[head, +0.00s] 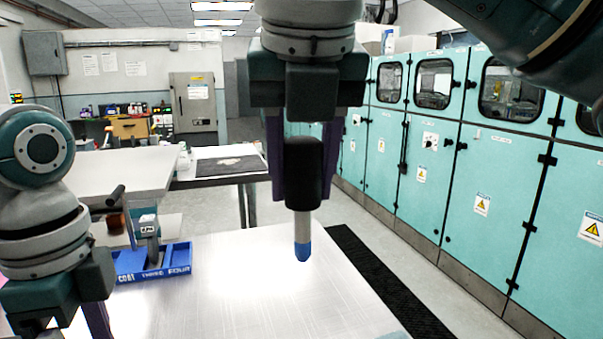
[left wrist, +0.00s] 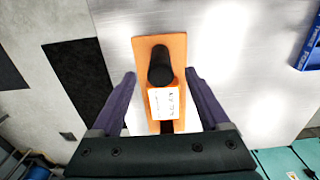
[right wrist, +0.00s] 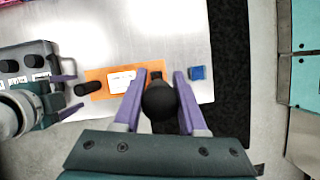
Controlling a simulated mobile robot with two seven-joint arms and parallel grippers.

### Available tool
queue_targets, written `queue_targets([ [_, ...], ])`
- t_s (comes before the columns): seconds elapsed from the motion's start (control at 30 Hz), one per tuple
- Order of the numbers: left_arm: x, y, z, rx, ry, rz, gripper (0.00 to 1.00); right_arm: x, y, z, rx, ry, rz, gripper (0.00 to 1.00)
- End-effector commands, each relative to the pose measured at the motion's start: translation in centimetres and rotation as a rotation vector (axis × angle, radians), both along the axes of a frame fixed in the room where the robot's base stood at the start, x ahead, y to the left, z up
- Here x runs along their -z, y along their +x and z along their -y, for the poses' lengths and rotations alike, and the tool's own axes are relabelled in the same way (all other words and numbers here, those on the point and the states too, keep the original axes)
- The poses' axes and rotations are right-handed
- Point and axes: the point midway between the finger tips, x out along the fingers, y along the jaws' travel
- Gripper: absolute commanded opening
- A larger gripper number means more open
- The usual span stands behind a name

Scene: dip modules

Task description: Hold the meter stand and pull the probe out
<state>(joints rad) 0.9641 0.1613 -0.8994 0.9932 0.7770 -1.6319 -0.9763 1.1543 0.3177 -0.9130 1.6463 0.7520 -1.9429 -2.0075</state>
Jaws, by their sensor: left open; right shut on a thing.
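The probe (head: 303,228) has a black handle, a grey shaft and a blue tip. My right gripper (head: 303,190) is shut on its handle and holds it upright, tip down, clear of everything in the head view. The handle's round top also shows in the right wrist view (right wrist: 160,101). The orange meter stand (left wrist: 176,50), with a black post (left wrist: 160,66) and a white label, lies on the table below the head view's frame. My left gripper (left wrist: 160,76) is open, one finger on each side of the stand. The stand also shows in the right wrist view (right wrist: 97,75).
A blue tray (head: 150,262) holding an upright grey device (head: 148,228) sits at the table's left side. A small blue block (right wrist: 200,72) lies on the table near the stand. The table (head: 270,290) between is bare. Teal cabinets (head: 420,150) line the right.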

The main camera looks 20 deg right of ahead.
Motion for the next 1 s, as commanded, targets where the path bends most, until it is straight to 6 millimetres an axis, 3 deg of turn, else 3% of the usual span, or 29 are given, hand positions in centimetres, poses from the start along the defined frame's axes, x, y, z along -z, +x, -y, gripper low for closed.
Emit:
queue_targets([
  [0.03,-0.9,0.0,0.0,0.0,0.0,-0.001,0.79,-1.0,0.0,0.0,0.0,0.0,0.0,0.0],
  [0.73,-6.5,0.0,0.0,0.0,-0.001,0.0,0.79,-7.1,0.0,0.0,0.0,0.0,0.0,0.0],
  [1.0,-6.8,0.0,0.0,0.0,0.0,0.0,0.79,-7.5,0.0,0.0,0.0,0.0,0.0,0.0],
])
